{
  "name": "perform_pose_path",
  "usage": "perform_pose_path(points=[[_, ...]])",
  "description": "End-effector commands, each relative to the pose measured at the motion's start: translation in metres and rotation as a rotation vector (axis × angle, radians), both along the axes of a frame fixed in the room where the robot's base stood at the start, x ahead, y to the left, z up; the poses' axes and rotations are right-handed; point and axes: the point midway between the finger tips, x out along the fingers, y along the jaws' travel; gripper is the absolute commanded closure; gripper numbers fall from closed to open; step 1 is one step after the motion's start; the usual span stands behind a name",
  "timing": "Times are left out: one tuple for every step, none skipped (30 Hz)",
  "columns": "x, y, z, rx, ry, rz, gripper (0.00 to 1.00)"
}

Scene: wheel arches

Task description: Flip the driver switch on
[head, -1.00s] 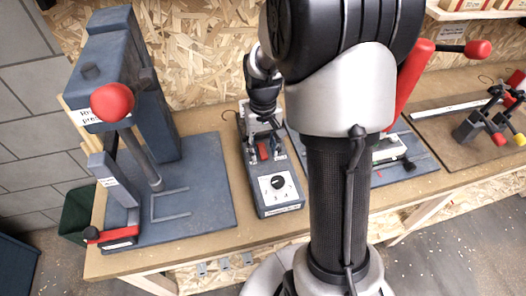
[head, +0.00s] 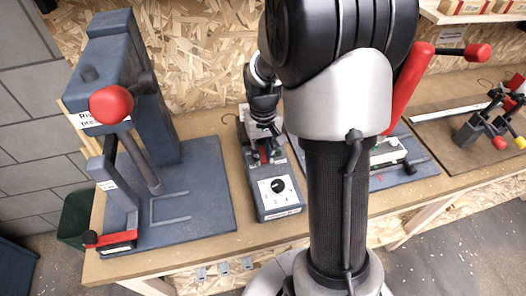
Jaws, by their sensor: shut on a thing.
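The driver switch (head: 263,157) is a small red part on top of a narrow dark blue-grey box (head: 279,209) in the middle of the bench. The box has a white front plate with a black dial (head: 278,186). My gripper (head: 264,152) points down onto the box just behind the dial plate. Its fingers are at the red switch, shut on it, and cover most of it. Which way the switch is tipped cannot be made out.
A large blue-grey press with a red ball handle (head: 111,104) stands to the left on its base plate. My own arm hides part of the bench right of the box. A red lever (head: 409,88) and a clamp fixture (head: 490,125) are further right. Bare wood (head: 240,235) shows in front.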

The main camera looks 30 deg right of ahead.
Motion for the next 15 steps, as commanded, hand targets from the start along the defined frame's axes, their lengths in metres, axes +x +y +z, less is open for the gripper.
perform_pose_path(points=[[0.0001, 0.0, 0.0001, 0.0, 0.0, 0.0, 1.0], [0.0001, 0.0, 0.0001, 0.0, 0.0, 0.0, 1.0], [0.0001, 0.0, 0.0001, 0.0, 0.0, 0.0, 1.0], [0.0001, 0.0, 0.0002, 0.0, 0.0, 0.0, 1.0], [0.0002, -0.0001, 0.0005, 0.001, 0.003, 0.0, 1.0], [0.0004, -0.0001, 0.0011, 0.003, 0.01, 0.0, 1.0], [0.0006, -0.0002, 0.0018, 0.005, 0.017, 0.0, 1.0], [0.0011, -0.0003, 0.0027, 0.007, 0.026, 0.0, 1.0], [0.0019, -0.0006, 0.0036, 0.012, 0.04, 0.0, 1.0], [0.002, -0.0006, 0.0041, 0.015, 0.052, 0.0, 1.0], [0.0022, -0.0006, 0.0043, 0.018, 0.063, 0.0, 1.0], [0.0031, -0.0009, 0.0044, 0.022, 0.075, 0.0, 1.0], [0.0031, -0.0009, 0.0042, 0.024, 0.084, 0.0, 1.0], [0.003, -0.0008, 0.0037, 0.027, 0.092, 0.0, 1.0], [0.0034, -0.001, 0.0033, 0.028, 0.099, 0.0, 1.0]])
